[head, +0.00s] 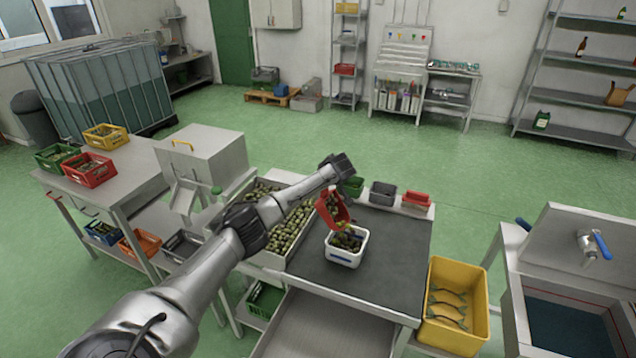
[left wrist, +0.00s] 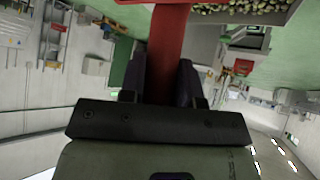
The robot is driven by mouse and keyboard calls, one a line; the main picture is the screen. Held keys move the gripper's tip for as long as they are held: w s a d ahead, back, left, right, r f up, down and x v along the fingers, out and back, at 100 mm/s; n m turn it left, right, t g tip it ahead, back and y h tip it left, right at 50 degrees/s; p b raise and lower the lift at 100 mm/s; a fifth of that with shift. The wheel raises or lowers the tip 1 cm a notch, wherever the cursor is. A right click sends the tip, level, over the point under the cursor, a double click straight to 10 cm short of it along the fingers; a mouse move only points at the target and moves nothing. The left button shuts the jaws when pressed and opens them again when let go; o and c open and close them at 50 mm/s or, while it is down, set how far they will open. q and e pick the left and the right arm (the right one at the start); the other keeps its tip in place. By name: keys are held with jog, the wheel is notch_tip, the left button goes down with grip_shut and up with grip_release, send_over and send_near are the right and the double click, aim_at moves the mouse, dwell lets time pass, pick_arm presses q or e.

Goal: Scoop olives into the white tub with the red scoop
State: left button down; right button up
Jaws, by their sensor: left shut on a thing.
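My left gripper (head: 343,172) is shut on the handle of the red scoop (head: 345,213). In the left wrist view the red handle (left wrist: 168,45) stands between the two dark fingers of this gripper (left wrist: 160,82). The scoop is tilted, with its bowl just above the white tub (head: 342,256); olives show at the bowl. The tub stands on the dark mat (head: 392,262) and has olives in it. A large bin of olives (head: 287,238) is left of the mat, partly hidden by my left arm. My right gripper is not in view.
Small green (head: 353,187), grey (head: 383,193) and red (head: 416,200) containers line the far edge of the mat. A yellow crate (head: 459,306) with several curved tools stands right of the table. A metal hopper (head: 203,158) is left of the bin. The mat's right side is clear.

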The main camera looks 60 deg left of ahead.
pick_arm(q)
jog(key=w+d+f+m+g+y+b, duration=0.1)
jog(key=w+d+m+g+y+b, duration=0.2)
jog(key=w+d+y+b, duration=0.6)
jog(key=w+d+b, duration=0.1)
jog(key=d, duration=0.4)
jog(key=shift+w+d+f+m+g, duration=0.25)
jog(key=shift+w+f+m+g, duration=0.05)
jog(key=shift+w+f, duration=0.05)
dwell(1.0)
jog(key=shift+b, duration=0.3)
dwell(1.0)
jog(key=shift+w+d, duration=0.1)
dwell(0.5)
